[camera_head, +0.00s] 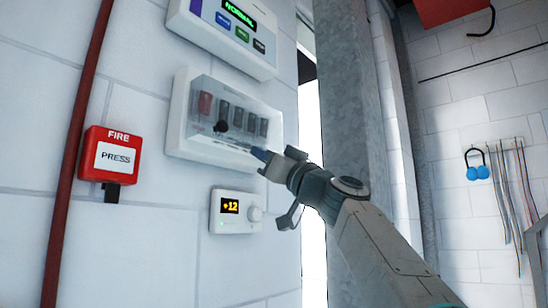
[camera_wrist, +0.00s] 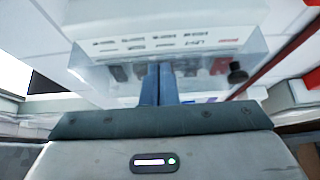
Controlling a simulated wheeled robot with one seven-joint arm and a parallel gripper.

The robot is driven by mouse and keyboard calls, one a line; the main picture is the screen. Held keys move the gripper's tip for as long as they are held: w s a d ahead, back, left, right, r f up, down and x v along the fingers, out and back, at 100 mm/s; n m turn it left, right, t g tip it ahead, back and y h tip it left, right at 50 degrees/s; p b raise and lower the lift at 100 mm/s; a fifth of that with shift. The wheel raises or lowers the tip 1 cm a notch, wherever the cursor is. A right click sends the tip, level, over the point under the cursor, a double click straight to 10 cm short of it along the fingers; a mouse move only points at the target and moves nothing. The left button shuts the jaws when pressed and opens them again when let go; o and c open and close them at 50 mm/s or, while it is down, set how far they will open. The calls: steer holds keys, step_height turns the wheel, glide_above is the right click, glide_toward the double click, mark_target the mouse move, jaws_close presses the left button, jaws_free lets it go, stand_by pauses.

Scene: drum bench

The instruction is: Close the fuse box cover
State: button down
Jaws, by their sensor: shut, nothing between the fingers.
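The white fuse box (camera_head: 180,140) is on the wall, with a row of dark switches and one red one (camera_head: 205,103) inside. Its clear cover (camera_head: 262,108) lies over the switches, with a black knob (camera_head: 221,126) at its lower left. I cannot tell whether the cover sits fully flush. My gripper (camera_head: 261,154) is at the box's lower right edge, its blue fingers together and empty. In the wrist view the fingers (camera_wrist: 158,84) are in front of the clear cover (camera_wrist: 90,75), with the knob (camera_wrist: 237,74) to their right. Contact with the cover is unclear.
A display panel (camera_head: 222,30) is above the box and a thermostat (camera_head: 235,212) below it. A red fire button (camera_head: 109,156) and red pipe (camera_head: 75,150) are on the left. A grey metal column (camera_head: 345,85) stands close to the right of my gripper.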

stand_by(0.4)
steer(key=b+v, duration=0.7)
steer(key=v, duration=0.6)
steer(key=shift+b, duration=0.35)
steer(key=shift+a+f, duration=0.1)
